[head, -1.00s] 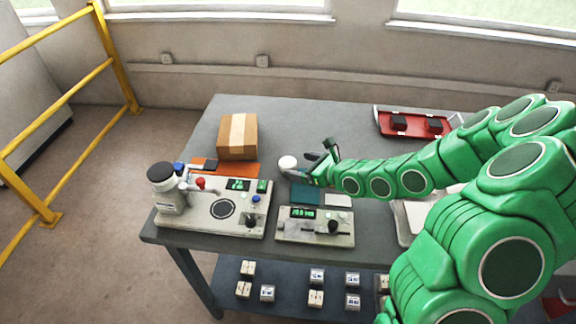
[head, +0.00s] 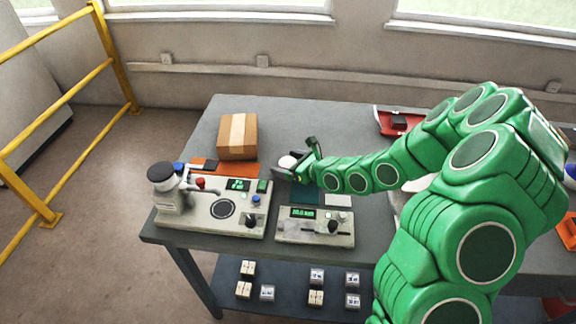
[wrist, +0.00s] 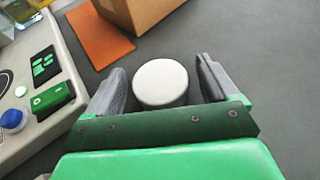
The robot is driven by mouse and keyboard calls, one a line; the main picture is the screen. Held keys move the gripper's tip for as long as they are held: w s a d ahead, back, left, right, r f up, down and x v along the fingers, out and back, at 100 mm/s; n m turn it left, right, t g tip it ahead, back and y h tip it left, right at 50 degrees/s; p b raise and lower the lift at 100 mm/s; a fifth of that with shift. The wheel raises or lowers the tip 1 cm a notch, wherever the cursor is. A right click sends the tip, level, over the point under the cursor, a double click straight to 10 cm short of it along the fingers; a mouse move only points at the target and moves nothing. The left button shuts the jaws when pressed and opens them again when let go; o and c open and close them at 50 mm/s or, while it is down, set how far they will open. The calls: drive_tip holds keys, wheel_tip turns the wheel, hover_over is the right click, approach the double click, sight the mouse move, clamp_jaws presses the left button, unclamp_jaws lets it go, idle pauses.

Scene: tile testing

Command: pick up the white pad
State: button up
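The white pad (head: 288,161) is a small round white disc on the grey table. In the wrist view the white pad (wrist: 161,83) lies between the two grey fingers of my gripper (wrist: 163,88). Whether the pad touches a finger cannot be told for sure.
A testing machine (head: 213,209) is at the front left, a second device (head: 316,228) in front. A red tray (head: 385,122) is at the back right. The table's back middle is clear.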

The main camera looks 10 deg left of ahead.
drive_tip(key=c, duration=0.9)
drive_tip(key=shift+c, duration=0.3)
drive_tip(key=shift+r, duration=0.15)
